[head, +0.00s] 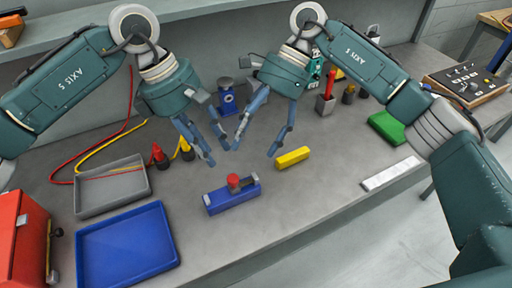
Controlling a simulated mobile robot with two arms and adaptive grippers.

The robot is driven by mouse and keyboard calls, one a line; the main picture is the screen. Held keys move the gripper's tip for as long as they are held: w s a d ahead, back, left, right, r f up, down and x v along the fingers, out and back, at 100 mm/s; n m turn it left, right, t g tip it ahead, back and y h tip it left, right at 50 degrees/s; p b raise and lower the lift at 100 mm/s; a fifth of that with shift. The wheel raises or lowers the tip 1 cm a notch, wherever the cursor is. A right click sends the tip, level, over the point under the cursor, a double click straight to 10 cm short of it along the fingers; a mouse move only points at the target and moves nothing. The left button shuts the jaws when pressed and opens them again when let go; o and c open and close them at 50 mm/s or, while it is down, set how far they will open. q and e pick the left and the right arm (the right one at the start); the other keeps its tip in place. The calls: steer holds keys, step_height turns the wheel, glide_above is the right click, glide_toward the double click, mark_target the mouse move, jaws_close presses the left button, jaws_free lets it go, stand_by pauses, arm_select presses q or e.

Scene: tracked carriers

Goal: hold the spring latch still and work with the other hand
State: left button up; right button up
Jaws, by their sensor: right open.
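A blue block-like rail (222,204) lies on the grey bench, with grey end pieces and a red round knob (233,181) on top. It looks like the spring latch, but I cannot tell for sure. My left gripper (219,157) is above and behind it, fingers apart and empty. My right gripper (254,151) is open and empty, to the right of the left one, above the bench. A yellow block (292,158) lies just right of my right gripper's fingertips. Neither gripper appears to touch anything.
A blue tray (128,282) and a grey tray (84,210) lie at left, near a red box (22,240). Red and yellow cables run behind. A blue stand (227,103) is at the back. A green block (386,127) and a white strip (391,173) lie at right.

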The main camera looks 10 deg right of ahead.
mark_target(246, 184)
steer(key=s+f, duration=0.1)
steer(key=f, duration=0.3)
steer(key=s+a+f+h, duration=0.1)
steer(key=f, duration=0.4)
steer(key=s+a+f+h, duration=0.1)
steer(key=f, duration=0.3)
steer(key=shift+s+a+f+t, duration=0.15)
steer(key=shift+s+f+t, duration=0.15)
steer(key=shift+s, duration=0.1)
